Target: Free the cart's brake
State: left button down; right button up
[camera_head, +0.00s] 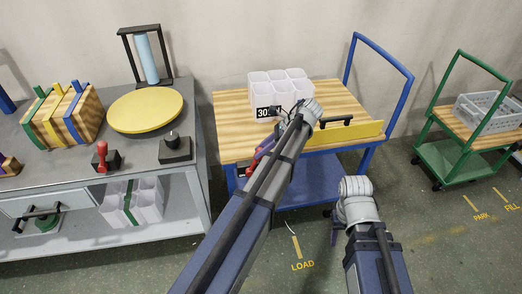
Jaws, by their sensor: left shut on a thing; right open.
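The blue cart (232,98) has a wooden top and stands against the wall. A small red lever (249,168) shows at its front left edge, partly behind my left forearm; I take it for the brake. My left arm reaches over the cart's front, its wrist above the top. My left gripper (262,154) is mostly hidden behind the forearm, at the red lever, and appears shut on it. My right gripper (337,214) is low in front of the cart, apart from it, open; its fingers are hardly visible.
White bins (281,86) with a "30" tag and a yellow panel (345,133) with a black handle are on the cart. A grey workbench (140,165) stands left, a green cart (453,160) right. Floor markings read LOAD (302,266), PARK and FILL.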

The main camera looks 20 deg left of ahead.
pick_arm(q)
jog(key=shift+d, duration=0.1)
jog(key=c, duration=0.5)
grip_release()
jog(key=shift+c, duration=0.2)
jog(key=p+v, duration=0.5)
jog(key=v, duration=0.2)
jog(key=shift+w+d+r+p, duration=0.15)
jog(key=shift+d+r+p, duration=0.05)
jog(key=shift+r+p, duration=0.1)
